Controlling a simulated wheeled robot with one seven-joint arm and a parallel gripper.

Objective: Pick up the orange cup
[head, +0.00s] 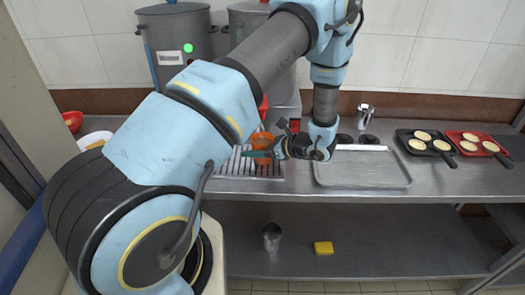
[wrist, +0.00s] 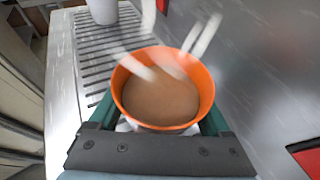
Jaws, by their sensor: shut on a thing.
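The orange cup (head: 263,141) is at the counter's slatted grate in the head view, with my gripper (head: 262,154) at it. In the wrist view the orange cup (wrist: 207,92) is large and close, holding something brown, with its rim facing the camera. The green fingers of my gripper (wrist: 160,128) lie on either side of the cup, shut on it. Blurred whitish streaks cross the cup's mouth. I cannot tell whether its base touches the grate.
The slatted grate (head: 227,170) lies around the cup. A metal tray (head: 360,170) is to the right, then black (head: 426,150) and red (head: 488,152) pans of round food. Large stockpots (head: 182,35) stand behind. A white cup (wrist: 103,10) is beyond. The lower shelf holds a metal cup (head: 272,236) and yellow sponge (head: 323,248).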

